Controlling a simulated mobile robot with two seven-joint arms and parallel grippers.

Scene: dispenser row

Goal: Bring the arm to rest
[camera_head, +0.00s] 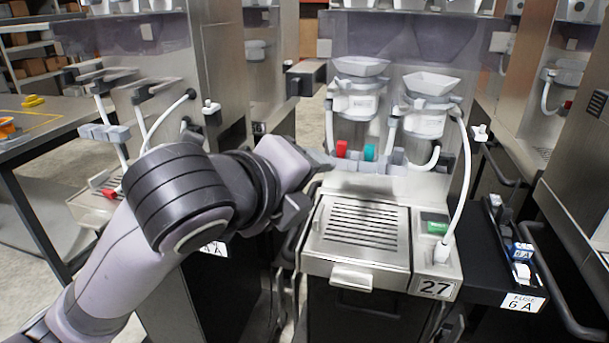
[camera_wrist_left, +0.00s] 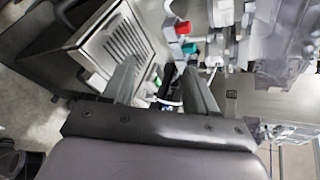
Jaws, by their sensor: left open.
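My left arm comes in from the left in the head view. Its gripper (camera_head: 314,172) is in front of the left part of the dispenser station numbered 27 (camera_head: 437,288), left of its red valve (camera_head: 341,149). In the left wrist view the two fingers of the gripper (camera_wrist_left: 163,78) are apart with nothing held between them. Behind them the slotted drip tray (camera_wrist_left: 125,38) and the red and teal valves show, apart from the fingers. My right gripper is in neither view.
A black side shelf (camera_head: 485,268) labelled 6 A holds small items at right. A neighbouring station (camera_head: 100,200) stands behind my arm at left.

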